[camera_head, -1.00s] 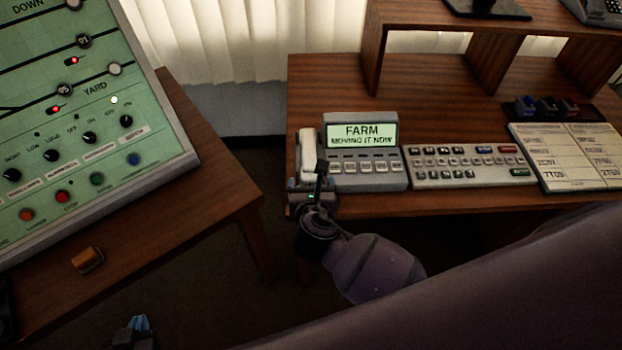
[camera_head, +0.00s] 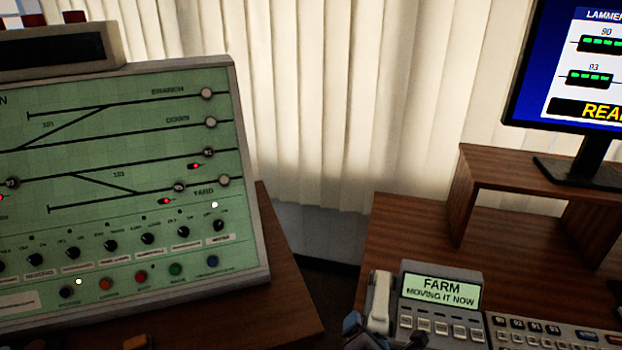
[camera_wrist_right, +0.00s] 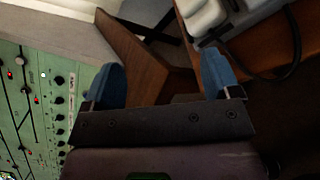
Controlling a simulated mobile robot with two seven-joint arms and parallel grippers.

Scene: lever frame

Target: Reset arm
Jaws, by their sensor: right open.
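My right gripper (camera_wrist_right: 163,80) is open, with its two blue fingers wide apart and nothing between them in the right wrist view. The white phone handset (camera_wrist_right: 205,15) is just beyond the right-hand finger there. In the head view, part of the right gripper (camera_head: 368,335) shows at the bottom edge, just below the handset (camera_head: 379,302). The handset rests upright at the left side of the grey phone unit (camera_head: 440,312), whose screen reads "FARM MOVING IT NOW". I cannot tell whether the gripper touches the handset. My left gripper is out of view.
A green track panel (camera_head: 120,190) with knobs, buttons and red lights stands on the left desk (camera_head: 285,300). A floor gap separates it from the right desk (camera_head: 400,225). A keypad (camera_head: 550,335) and monitor (camera_head: 575,75) are at right. A dark cable (camera_wrist_right: 285,60) hangs near the right finger.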

